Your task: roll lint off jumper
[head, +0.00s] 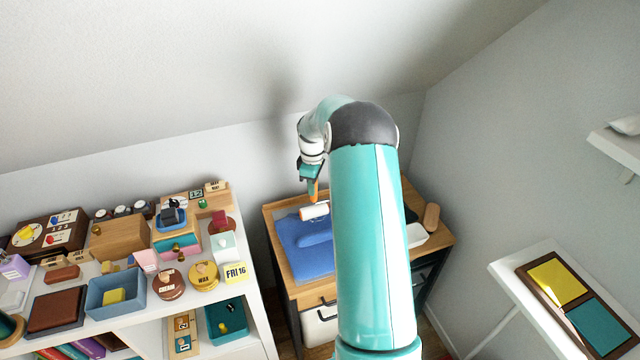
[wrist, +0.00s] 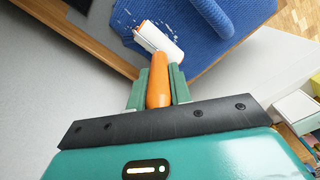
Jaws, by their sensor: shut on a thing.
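My gripper (wrist: 160,88) is shut on the orange handle (wrist: 158,82) of a lint roller. The roller's white cylinder (wrist: 158,40) points away from the gripper and lies over the blue jumper (wrist: 200,22); I cannot tell whether it touches. White lint specks (wrist: 122,18) show on the jumper near the roller in the wrist view. In the head view the jumper (head: 300,257) lies on the wooden top of a cabinet. The white roller (head: 314,211) is at its back edge, below my gripper (head: 312,190). My arm hides the jumper's right part.
The wooden cabinet top (head: 290,284) has a brown block (head: 431,217) at its right. A white shelf (head: 143,318) crowded with boxes and tins stands left. A white ledge with a yellow and teal tray (head: 557,281) is at right. Walls close in behind.

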